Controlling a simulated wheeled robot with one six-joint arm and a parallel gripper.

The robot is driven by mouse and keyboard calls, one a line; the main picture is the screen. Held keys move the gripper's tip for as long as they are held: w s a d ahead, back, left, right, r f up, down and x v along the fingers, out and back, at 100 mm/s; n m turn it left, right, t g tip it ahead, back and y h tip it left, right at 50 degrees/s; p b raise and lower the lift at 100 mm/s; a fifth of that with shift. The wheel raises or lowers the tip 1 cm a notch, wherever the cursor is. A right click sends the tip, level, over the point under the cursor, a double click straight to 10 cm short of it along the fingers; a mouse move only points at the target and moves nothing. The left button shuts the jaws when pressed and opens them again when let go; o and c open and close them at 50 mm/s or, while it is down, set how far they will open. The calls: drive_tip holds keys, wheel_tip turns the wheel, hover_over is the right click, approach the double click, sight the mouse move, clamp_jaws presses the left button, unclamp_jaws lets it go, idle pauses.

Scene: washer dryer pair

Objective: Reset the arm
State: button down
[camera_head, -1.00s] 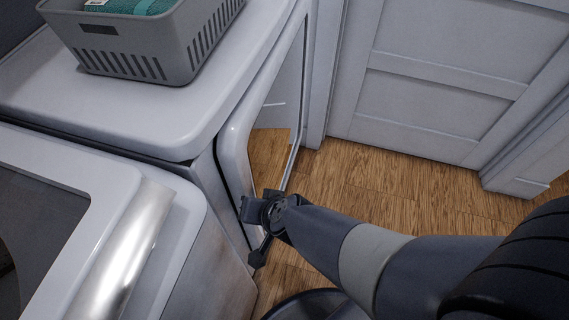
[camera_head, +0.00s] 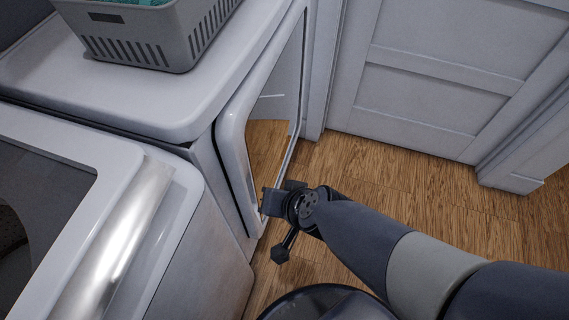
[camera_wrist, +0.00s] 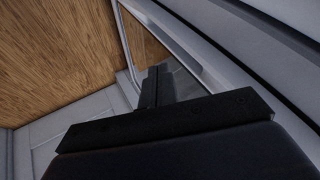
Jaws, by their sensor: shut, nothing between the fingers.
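My arm reaches in from the lower right of the head view. My gripper (camera_head: 268,202) is shut and empty, in front of the lower part of a white-framed glossy door (camera_head: 232,140) on the farther white machine (camera_head: 150,105). Whether it touches the door is hard to tell. In the wrist view, the dark fingers (camera_wrist: 155,87) lie together, with the door's glossy panel (camera_wrist: 158,50) behind them and wooden floor to the left.
A grey basket (camera_head: 150,40) with teal cloth stands on the farther machine. A nearer white machine with a silver strip (camera_head: 115,245) fills the lower left. White panelled doors (camera_head: 440,75) stand behind. Wooden floor (camera_head: 385,165) is clear at centre right.

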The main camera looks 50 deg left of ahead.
drive_tip(key=p+v, duration=0.2)
drive_tip(key=v, duration=0.3)
drive_tip(key=shift+d, duration=0.15)
drive_tip(key=s+a+r+b+x, duration=0.1)
drive_tip(key=b+x, duration=0.3)
drive_tip(key=x, duration=0.7)
drive_tip(key=shift+a+b, duration=0.4)
drive_tip(key=shift+a, duration=0.05)
drive_tip(key=shift+f, duration=0.1)
